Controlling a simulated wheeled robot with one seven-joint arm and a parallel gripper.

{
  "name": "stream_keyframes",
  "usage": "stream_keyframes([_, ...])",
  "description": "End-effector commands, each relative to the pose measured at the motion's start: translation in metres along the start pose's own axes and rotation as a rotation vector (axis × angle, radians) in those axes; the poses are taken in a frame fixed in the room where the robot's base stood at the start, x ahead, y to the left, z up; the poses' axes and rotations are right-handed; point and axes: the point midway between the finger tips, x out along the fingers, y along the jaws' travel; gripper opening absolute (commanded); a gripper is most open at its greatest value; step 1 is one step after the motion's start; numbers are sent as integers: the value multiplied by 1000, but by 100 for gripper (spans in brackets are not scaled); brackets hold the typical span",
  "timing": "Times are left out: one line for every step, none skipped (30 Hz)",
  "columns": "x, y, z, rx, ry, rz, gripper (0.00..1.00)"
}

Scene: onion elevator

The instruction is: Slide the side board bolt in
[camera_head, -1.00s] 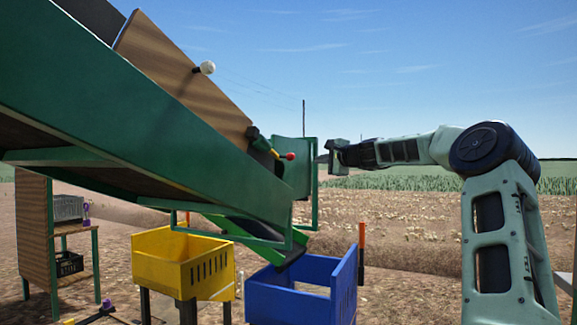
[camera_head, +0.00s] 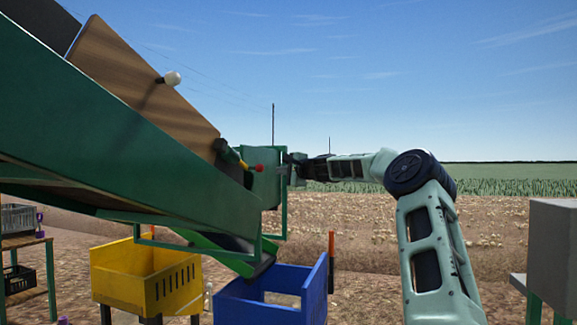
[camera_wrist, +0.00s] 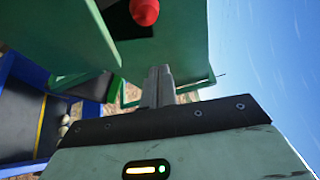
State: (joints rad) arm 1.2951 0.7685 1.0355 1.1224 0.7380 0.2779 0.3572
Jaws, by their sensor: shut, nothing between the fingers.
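The wooden side board (camera_head: 140,85) stands against the green elevator frame, with a white knob (camera_head: 172,78) on a dark stem. A red-tipped part (camera_head: 259,168) sticks out near the lower end of the board, beside a yellow bar (camera_head: 243,165); which of these is the bolt is not certain. In the wrist view a red knob (camera_wrist: 145,12) shows at the top edge, on a dark patch of a green plate. My gripper (camera_wrist: 158,72) is shut and empty, below the red knob in that view and apart from it. In the head view my gripper (camera_head: 288,166) is right of the red tip.
The green frame's side plate (camera_head: 268,188) and rail stand close to my gripper. An orange-topped post (camera_head: 331,245) is right of the blue crate. A grey box (camera_head: 553,240) stands far right.

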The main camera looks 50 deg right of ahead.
Motion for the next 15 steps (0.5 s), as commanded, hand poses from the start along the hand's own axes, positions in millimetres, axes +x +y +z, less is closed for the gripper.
stream_keyframes([10, -4, 2, 1, -3, 0, 0])
stream_keyframes([14, -3, 2, 1, -2, 1, 0])
stream_keyframes([20, -4, 2, 0, -2, 1, 0])
stream_keyframes([24, -4, 2, 1, -2, 0, 0])
stream_keyframes([28, -4, 2, 1, -2, 1, 0])
stream_keyframes([34, -4, 2, 1, -1, 1, 0])
stream_keyframes([38, -3, 2, 1, -2, 1, 0])
stream_keyframes([42, -3, 2, 0, -2, 1, 0])
stream_keyframes([36, 0, 6, -1, -1, 1, 0])
stream_keyframes([35, 1, 10, -1, -1, 1, 0])
stream_keyframes([33, 0, 13, -1, 0, 0, 0])
stream_keyframes([32, 1, 17, -1, 0, 1, 0])
stream_keyframes([31, 1, 20, -1, 0, 2, 0])
stream_keyframes([30, 1, 23, -1, 0, 2, 0])
stream_keyframes([28, 1, 26, -1, 0, 1, 0])
